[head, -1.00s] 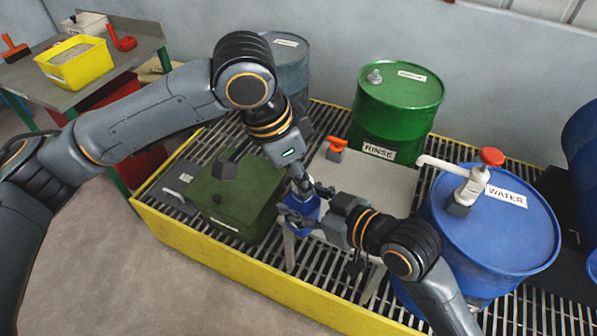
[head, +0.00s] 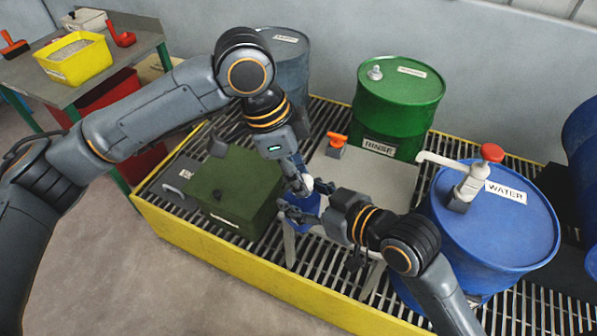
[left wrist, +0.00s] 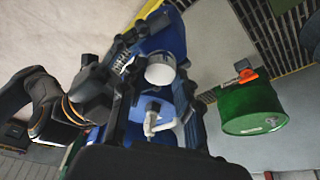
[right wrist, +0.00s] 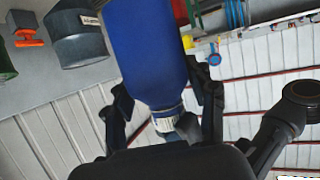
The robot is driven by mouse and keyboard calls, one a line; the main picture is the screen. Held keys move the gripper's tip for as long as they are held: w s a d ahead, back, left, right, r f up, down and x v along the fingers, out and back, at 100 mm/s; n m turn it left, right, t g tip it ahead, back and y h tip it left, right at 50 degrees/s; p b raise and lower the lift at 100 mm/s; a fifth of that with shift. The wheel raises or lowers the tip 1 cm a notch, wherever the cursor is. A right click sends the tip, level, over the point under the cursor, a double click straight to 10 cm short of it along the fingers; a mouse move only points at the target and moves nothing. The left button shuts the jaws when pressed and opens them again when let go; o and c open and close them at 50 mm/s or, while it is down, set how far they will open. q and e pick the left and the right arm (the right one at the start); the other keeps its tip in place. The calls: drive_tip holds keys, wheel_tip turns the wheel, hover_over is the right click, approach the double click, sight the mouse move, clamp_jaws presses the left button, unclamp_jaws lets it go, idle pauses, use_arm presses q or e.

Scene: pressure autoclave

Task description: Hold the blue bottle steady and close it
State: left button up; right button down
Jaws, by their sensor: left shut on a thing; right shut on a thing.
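The blue bottle (head: 305,206) stands in the middle, over the yellow-edged grating; it fills the upper middle of the right wrist view (right wrist: 148,50). My right gripper (head: 298,212) is shut on it from the side, a finger on each side. A white cap (head: 308,184) is at the bottle's top; it shows clearly in the left wrist view (left wrist: 160,69), in line with the bottle (left wrist: 167,38). My left gripper (head: 300,186) comes from above and is shut on the cap. I cannot tell how far the cap is seated on the neck.
A grey stand (head: 390,182) is behind the bottle, with an orange-handled item (head: 336,141) on it. A green box (head: 238,188) is left, a green drum (head: 398,110) behind, and a blue water drum (head: 500,235) with a pump (head: 468,182) right.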

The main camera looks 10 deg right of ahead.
use_arm(q)
drive_tip(key=m, duration=0.2)
drive_tip(key=m+g, duration=0.1)
drive_tip(key=m, duration=0.2)
drive_tip(key=m+g, duration=0.1)
drive_tip(key=m, duration=0.1)
drive_tip(key=shift+w+d+y, duration=0.15)
drive_tip(key=shift+w+y, duration=0.1)
drive_tip(key=shift+y, duration=0.15)
drive_tip(key=m+y, duration=0.1)
drive_tip(key=m, duration=0.3)
drive_tip(key=shift+w+d+g, duration=0.1)
drive_tip(key=shift+g, duration=0.3)
drive_tip(key=m+y, duration=0.1)
drive_tip(key=m, duration=0.2)
drive_tip(key=shift+d+m, duration=0.1)
drive_tip(key=shift+m, duration=0.3)
drive_tip(key=m+y, duration=0.1)
drive_tip(key=m, duration=0.3)
drive_tip(key=shift+d, duration=0.15)
drive_tip(key=m+y, duration=0.1)
drive_tip(key=m, duration=0.3)
drive_tip(key=shift+d, duration=0.1)
drive_tip(key=m+t+y, duration=0.1)
drive_tip(key=m, duration=0.3)
drive_tip(key=m+t, duration=0.1)
drive_tip(key=m, duration=0.3)
drive_tip(key=shift+d+y, duration=0.1)
drive_tip(key=shift+y, duration=0.3)
drive_tip(key=o, duration=0.7)
